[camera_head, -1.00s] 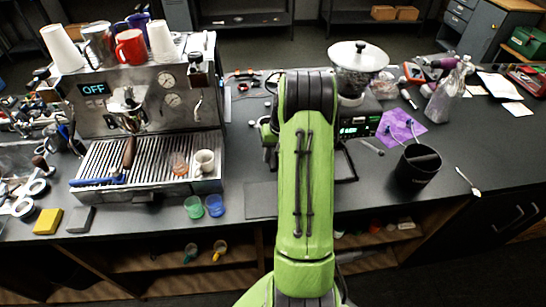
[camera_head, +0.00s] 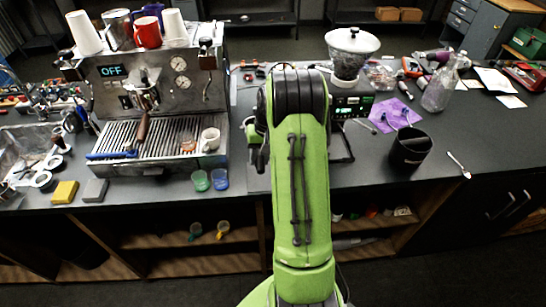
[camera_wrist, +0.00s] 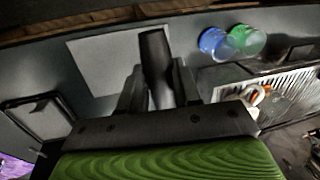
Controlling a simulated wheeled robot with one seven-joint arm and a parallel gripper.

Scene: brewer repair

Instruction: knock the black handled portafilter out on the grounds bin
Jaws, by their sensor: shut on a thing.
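In the wrist view a black handle (camera_wrist: 154,62) stands between the two dark fingers of my gripper (camera_wrist: 158,88), which is shut on it. It looks like the black handled portafilter; its metal basket cannot be made out. In the head view my green arm hides most of the gripper and what it holds. The grounds bin (camera_head: 408,160) is a black round tub with a bar across its open top. It stands on the counter to the right of my arm, well apart from the gripper.
The espresso machine (camera_head: 165,85) stands at the left, with a brown handled portafilter (camera_head: 142,128) in it. Green (camera_head: 200,181) and blue (camera_head: 220,179) cups sit near the counter's front edge. The grinder (camera_head: 352,65) stands behind the arm. A spoon (camera_head: 458,165) lies right of the bin.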

